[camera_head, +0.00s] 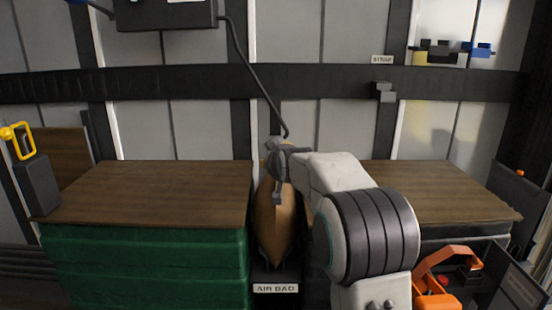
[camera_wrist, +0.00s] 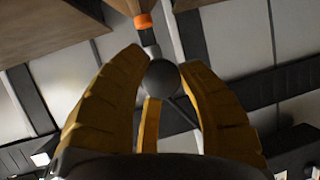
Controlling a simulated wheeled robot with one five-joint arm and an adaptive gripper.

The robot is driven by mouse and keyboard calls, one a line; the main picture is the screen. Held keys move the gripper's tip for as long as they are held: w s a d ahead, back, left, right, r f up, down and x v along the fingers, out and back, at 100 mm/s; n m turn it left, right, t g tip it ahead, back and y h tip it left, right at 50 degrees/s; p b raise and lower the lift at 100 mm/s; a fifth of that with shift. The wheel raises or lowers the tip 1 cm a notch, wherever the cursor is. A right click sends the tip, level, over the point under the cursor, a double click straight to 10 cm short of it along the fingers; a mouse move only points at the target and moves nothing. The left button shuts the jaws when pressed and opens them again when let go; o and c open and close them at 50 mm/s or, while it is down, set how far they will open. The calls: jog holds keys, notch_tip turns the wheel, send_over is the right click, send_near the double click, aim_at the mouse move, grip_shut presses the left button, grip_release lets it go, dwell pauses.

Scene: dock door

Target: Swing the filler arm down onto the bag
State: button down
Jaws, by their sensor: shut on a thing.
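The brown air bag (camera_head: 272,228) stands upright in the gap between two wood-topped stacks, above a label reading AIR BAG. The filler arm (camera_head: 252,78) is a thin dark rod coming down from a dark box at the top to my gripper (camera_head: 277,160), at the bag's upper end. In the wrist view, the yellow fingers of my gripper (camera_wrist: 160,85) are around a dark round knob (camera_wrist: 163,77) and shut on it. Just beyond the knob are a grey stem and an orange collar (camera_wrist: 143,20). I cannot tell whether the filler arm touches the bag.
The left stack (camera_head: 150,190) has green sides, and the right stack (camera_head: 440,195) stands behind my arm. A dark strap rail (camera_head: 180,84) crosses the back wall. A yellow handle (camera_head: 18,140) is at far left, an orange tool (camera_head: 440,275) at lower right.

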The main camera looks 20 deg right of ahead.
jog(key=shift+s+f+b, duration=0.1)
jog(key=shift+f+b, duration=0.5)
jog(key=shift+f, duration=0.9)
jog(key=c, duration=0.8)
grip_release()
jog(key=shift+r, duration=0.15)
jog(key=shift+r, duration=0.15)
jog(key=shift+s+a+r, duration=0.1)
jog(key=shift+s+r, duration=0.05)
jog(key=shift+s, duration=0.15)
jog(key=v, duration=1.1)
jog(key=shift+s, duration=0.1)
